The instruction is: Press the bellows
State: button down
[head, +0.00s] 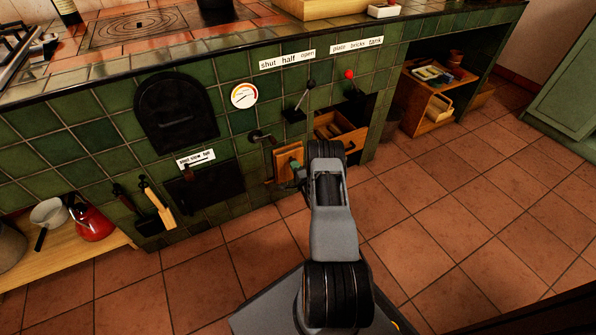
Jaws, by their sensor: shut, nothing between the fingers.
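A small grey-green part (298,170) shows between this board and my arm. I cannot tell whether it belongs to the board or to me. My arm rises in the middle of the head view and bends over in front of the tiled front. It hides my gripper and whatever is directly behind it, so any contact with the board cannot be seen.
An open wooden drawer (343,134) lies just behind my arm. Two levers, one black-knobbed (306,94) and one red-knobbed (350,76), stick out above. A dial (244,95) and dark oven door (177,112) are left. A red kettle (92,222) sits lower left. Floor at right is clear.

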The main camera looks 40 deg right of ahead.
jog(key=shift+w+d+r, duration=0.35)
jog(key=shift+w+r, duration=0.05)
jog(key=shift+w, duration=0.05)
jog(key=s+a+p, duration=0.2)
jog(key=s+p, duration=0.2)
jog(key=s, duration=1)
jog(key=shift+s+a+f, duration=0.2)
jog(key=shift+a+f, duration=0.05)
jog(key=shift+a, duration=0.15)
